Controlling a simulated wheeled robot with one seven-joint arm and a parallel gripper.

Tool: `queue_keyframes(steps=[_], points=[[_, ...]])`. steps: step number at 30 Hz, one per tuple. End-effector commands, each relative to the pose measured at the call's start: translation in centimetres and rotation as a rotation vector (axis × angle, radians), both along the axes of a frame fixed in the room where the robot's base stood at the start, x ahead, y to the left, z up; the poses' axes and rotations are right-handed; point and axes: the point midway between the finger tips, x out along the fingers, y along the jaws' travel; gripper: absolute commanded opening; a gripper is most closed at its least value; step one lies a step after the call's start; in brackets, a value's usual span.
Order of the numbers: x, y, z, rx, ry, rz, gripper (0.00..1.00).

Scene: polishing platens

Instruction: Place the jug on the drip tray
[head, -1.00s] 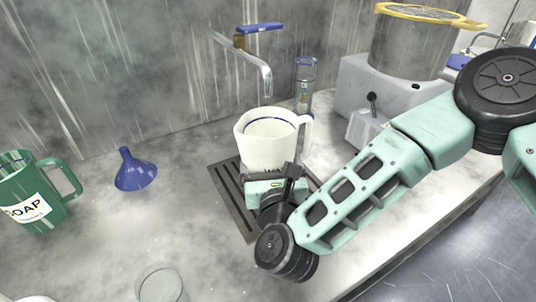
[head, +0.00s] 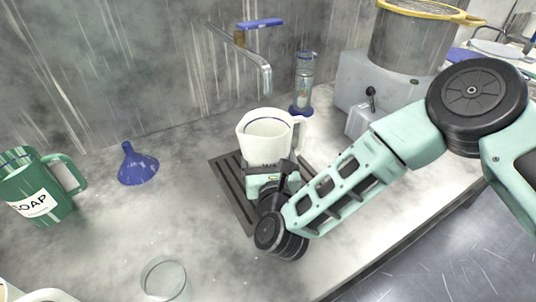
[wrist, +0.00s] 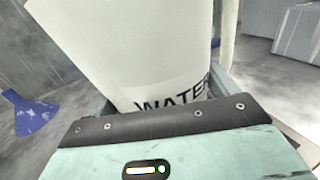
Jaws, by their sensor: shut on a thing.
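The jug (head: 262,140) is white, with a handle on its right side, and stands upright under the tap. In the wrist view the jug (wrist: 140,50) fills the upper middle and shows the word WATER. My gripper (head: 270,172) is shut on the jug's lower part from the near side. The drip tray (head: 232,185) is a dark slatted plate on the counter, below the jug. The jug, gripper and wrist cover much of the tray. The jug's base is hidden, so I cannot tell whether it touches the tray.
The tap (head: 262,72) hangs just behind and above the jug. A glass cylinder with a blue base (head: 304,85) stands behind right, near a grey machine (head: 365,85). A blue funnel (head: 137,165), a green SOAP jug (head: 40,190) and a clear glass (head: 163,278) stand left.

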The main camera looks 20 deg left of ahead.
Motion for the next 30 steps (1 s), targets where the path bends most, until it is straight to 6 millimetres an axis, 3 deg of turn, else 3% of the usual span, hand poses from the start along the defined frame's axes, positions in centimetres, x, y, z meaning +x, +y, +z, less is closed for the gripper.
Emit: queue_keyframes(steps=[5, 6, 7, 17, 30], points=[[0.0, 0.0, -0.3, 0.002, -0.001, 0.000, 0.53], [0.0, 0.0, -0.3, 0.001, 0.000, 0.000, 0.98], [0.0, 0.0, -0.2, 0.000, 0.000, 0.000, 1.00], [-0.2, -0.1, 0.1, 0.000, 0.001, 0.001, 1.00], [-8.5, -4.3, -0.3, -0.001, 0.004, 0.004, 1.00]])
